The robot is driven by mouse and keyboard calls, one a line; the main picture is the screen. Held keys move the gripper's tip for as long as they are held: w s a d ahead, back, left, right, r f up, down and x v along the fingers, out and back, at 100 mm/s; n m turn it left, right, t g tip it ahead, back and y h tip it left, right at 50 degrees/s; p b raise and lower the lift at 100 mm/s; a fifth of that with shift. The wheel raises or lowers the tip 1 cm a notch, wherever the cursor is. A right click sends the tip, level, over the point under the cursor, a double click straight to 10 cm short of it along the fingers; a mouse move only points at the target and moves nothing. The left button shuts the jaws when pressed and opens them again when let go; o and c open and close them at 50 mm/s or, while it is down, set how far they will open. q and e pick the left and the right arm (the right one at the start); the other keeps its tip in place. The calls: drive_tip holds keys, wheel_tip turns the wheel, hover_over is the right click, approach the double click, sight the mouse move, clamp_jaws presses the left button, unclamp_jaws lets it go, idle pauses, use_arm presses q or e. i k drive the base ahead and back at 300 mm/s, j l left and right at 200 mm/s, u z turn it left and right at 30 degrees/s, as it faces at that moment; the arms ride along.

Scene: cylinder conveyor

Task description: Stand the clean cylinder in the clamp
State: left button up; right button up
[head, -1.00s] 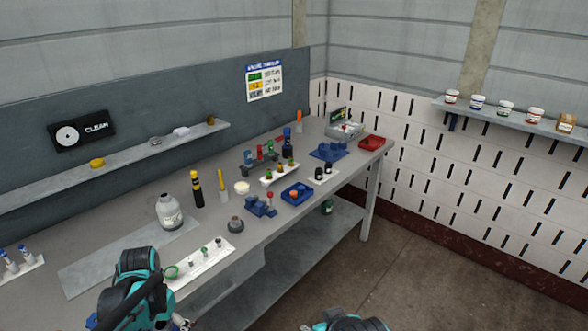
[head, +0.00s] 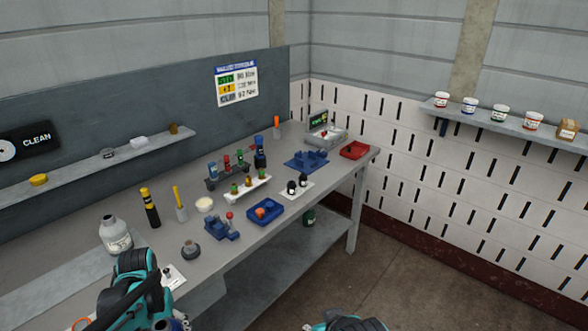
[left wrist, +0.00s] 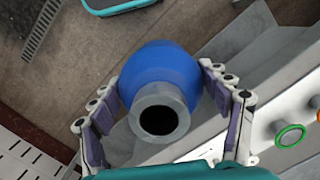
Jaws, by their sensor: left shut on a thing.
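My left gripper (left wrist: 160,96) is shut on a cylinder (left wrist: 158,62) in the left wrist view. The cylinder has a rounded blue body and a grey neck with a dark open end facing the camera. The fingers press it from both sides. In the head view my left arm covers most of the hand at the bottom left. A blue clamp-like fixture (head: 222,229) with a red ball knob stands on the bench. A larger blue fixture (head: 306,160) stands farther back. I cannot tell which is the clamp. My right gripper is out of view.
A CLEAN sign (head: 36,137) hangs at the left. The floor right of the bench is clear.

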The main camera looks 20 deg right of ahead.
sight(306, 163)
drive_tip(key=i+l, duration=0.15)
drive_tip(key=l, duration=0.2)
drive_tip(key=i+l, duration=0.2)
drive_tip(key=l, duration=0.15)
drive_tip(key=i+l, duration=0.15)
drive_tip(key=l, duration=0.25)
drive_tip(key=i+l, duration=0.15)
drive_tip(key=l, duration=0.2)
drive_tip(key=i+l, duration=0.2)
drive_tip(key=l, duration=0.15)
